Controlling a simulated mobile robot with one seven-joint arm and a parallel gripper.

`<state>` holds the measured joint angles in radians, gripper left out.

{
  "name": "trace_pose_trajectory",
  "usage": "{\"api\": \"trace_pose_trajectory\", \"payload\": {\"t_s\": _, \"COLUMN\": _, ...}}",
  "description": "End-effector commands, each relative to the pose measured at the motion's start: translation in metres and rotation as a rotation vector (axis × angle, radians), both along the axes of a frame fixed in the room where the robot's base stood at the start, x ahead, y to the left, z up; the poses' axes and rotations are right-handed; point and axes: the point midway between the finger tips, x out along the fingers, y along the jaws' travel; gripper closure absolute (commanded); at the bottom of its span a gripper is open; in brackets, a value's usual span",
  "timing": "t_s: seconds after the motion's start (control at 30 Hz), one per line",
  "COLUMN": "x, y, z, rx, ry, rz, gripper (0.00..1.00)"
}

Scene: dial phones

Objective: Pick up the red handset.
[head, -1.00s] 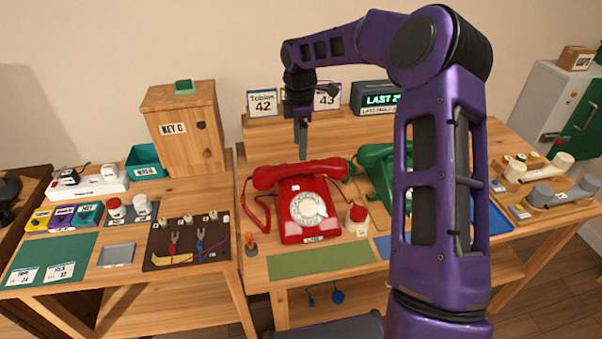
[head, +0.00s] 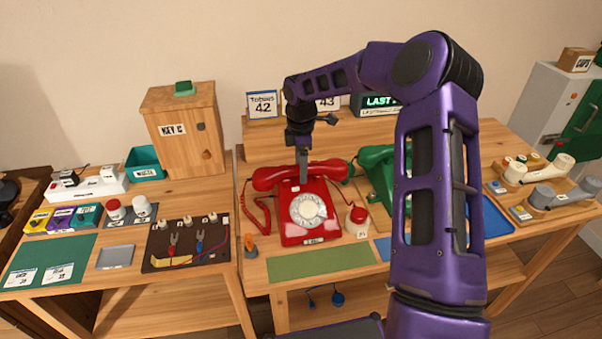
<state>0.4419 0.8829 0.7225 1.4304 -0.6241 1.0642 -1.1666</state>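The red handset (head: 324,171) lies across the top of the red dial phone (head: 290,222), on its cradle. My gripper (head: 303,181) points straight down at the middle of the handset in the head view. Its fingers overlap the handset's grip and look to be at its height. The fingers appear edge-on as one narrow shape, so I cannot tell whether they are open or shut, or whether they touch the handset. The handset's two ends show on either side of the fingers. A red coiled cord (head: 255,212) hangs at the left of the phone.
A green phone (head: 372,178) stands close to the right, partly behind my arm. A red-capped jar (head: 357,221) stands beside the red phone. An orange item (head: 250,245) stands at the front left. A green mat (head: 320,262) lies bare in front.

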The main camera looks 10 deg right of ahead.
Motion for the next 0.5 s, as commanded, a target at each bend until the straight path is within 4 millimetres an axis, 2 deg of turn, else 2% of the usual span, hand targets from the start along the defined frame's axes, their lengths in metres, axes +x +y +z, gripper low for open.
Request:
{"api": "trace_pose_trajectory", "payload": {"t_s": 0.03, "x": 0.0001, "y": 0.0, "z": 0.0002, "rx": 0.0, "ry": 0.0, "rz": 0.0, "gripper": 0.45}}
{"api": "trace_pose_trajectory", "payload": {"t_s": 0.33, "x": 0.0, "y": 0.0, "z": 0.0004, "rx": 0.0, "ry": 0.0, "rz": 0.0, "gripper": 0.99}}
{"api": "trace_pose_trajectory", "payload": {"t_s": 0.5, "x": 0.0001, "y": 0.0, "z": 0.0005, "rx": 0.0, "ry": 0.0, "rz": 0.0, "gripper": 1.0}}
